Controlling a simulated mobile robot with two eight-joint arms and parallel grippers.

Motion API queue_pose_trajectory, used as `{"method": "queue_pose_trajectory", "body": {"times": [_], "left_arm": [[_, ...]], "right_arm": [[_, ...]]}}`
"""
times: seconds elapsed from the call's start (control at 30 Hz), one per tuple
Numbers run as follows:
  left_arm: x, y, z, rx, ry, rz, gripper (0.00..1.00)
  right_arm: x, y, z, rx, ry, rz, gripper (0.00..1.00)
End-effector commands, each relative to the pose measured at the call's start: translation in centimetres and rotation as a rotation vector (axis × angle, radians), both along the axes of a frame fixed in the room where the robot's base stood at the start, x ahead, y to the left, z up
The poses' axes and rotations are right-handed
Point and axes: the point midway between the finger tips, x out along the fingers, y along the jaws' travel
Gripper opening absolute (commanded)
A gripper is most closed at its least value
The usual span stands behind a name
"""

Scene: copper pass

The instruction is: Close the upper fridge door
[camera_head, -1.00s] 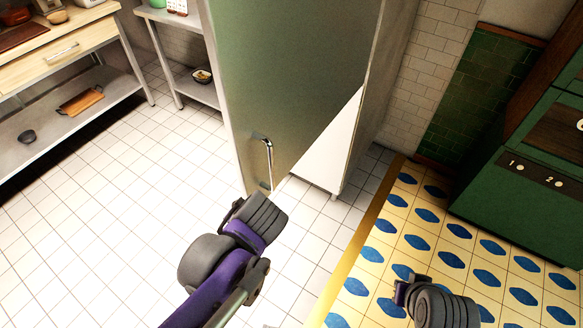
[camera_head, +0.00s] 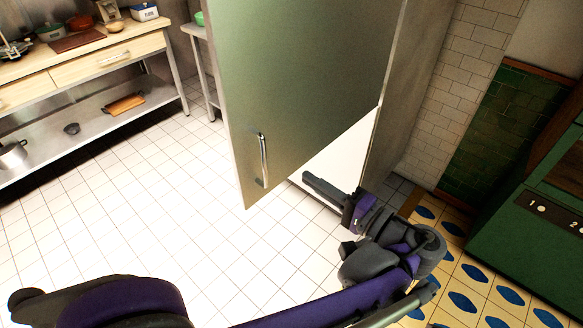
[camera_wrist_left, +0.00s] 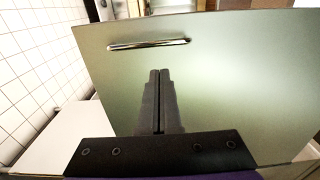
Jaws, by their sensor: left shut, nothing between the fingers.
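The upper fridge door (camera_head: 310,70) is a grey-green panel standing open in the head view. Its chrome handle (camera_head: 263,160) is upright near the panel's lower left edge. The fridge's grey side (camera_head: 395,110) is to the right. My left gripper (camera_head: 308,178) is shut and empty, low beside the door's bottom edge, to the right of the handle. In the left wrist view its closed fingers (camera_wrist_left: 160,75) point at the door panel (camera_wrist_left: 235,85), with the handle (camera_wrist_left: 148,44) beyond the tips. I cannot tell whether the fingers touch the panel. My right gripper is out of view.
A white surface (camera_head: 340,155) shows below the door's slanted bottom edge. A wooden-topped bench (camera_head: 90,62) with kitchen things is at the back left. A green cabinet (camera_head: 530,240) stands at the right. The white tiled floor (camera_head: 150,210) left of the door is clear.

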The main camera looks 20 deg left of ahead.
Motion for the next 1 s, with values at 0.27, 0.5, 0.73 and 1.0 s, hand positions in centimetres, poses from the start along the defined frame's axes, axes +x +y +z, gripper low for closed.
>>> {"method": "queue_pose_trajectory", "body": {"times": [0.27, 0.5, 0.73, 1.0], "left_arm": [[2.1, 5.2, 0.1, -0.001, 0.001, 0.006, 0.00], [4.0, 9.6, 0.1, -0.001, 0.002, 0.004, 0.00], [5.0, 11.8, 0.0, -0.002, 0.003, 0.002, 0.00], [5.2, 12.2, 0.0, -0.002, 0.003, 0.000, 0.00]], "right_arm": [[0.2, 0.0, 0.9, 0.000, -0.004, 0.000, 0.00], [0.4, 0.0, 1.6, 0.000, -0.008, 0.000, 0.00], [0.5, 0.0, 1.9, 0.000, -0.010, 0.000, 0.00], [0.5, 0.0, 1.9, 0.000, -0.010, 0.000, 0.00]]}}
